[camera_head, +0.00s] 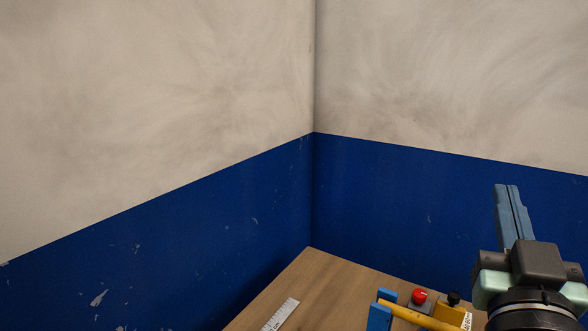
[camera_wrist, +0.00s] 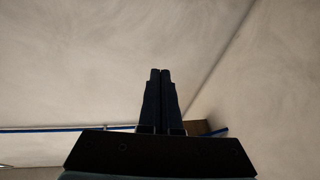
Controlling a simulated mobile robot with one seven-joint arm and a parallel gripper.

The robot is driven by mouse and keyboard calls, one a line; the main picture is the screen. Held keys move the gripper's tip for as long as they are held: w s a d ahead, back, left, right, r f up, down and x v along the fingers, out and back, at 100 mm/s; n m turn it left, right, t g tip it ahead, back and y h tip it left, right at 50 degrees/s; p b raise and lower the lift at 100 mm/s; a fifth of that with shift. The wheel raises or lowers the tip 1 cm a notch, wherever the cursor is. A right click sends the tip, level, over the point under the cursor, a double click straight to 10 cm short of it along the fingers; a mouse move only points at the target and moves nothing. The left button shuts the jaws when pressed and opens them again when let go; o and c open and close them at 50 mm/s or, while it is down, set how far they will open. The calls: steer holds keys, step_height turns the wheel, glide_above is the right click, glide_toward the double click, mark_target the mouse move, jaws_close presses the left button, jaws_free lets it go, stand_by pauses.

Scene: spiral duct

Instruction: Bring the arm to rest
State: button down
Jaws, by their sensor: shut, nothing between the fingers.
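My gripper (camera_head: 507,188) is at the right of the head view, raised in front of the blue lower wall, with its fingers pointing up. Its two blue fingers lie side by side and are shut with nothing between them. In the wrist view the gripper (camera_wrist: 160,71) shows as two dark fingers close together, against the pale wall. My wrist and the gripper body fill the lower right corner of the head view and hide part of the table there.
A wooden table (camera_head: 310,282) stands in the corner of two walls. On it are a metal ruler (camera_head: 281,315), a yellow bar (camera_head: 415,315) with blue ends, a red button (camera_head: 419,295) and a yellow block (camera_head: 450,314) with a black knob. The table's back corner is clear.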

steer(key=s+a+r+n+t+y+p, duration=0.1)
steer(key=s+a+r+n+t+y, duration=0.1)
steer(key=a+r, duration=0.8)
steer(key=s+a+r+n+t+y+p, duration=0.2)
steer(key=s+a+r+t+y, duration=0.3)
steer(key=a+r, duration=0.6)
steer(key=s+a+y, duration=0.1)
steer(key=a, duration=0.2)
steer(key=shift+a+r+y, duration=0.15)
steer(key=shift+a+y, duration=0.15)
steer(key=shift+y, duration=0.1)
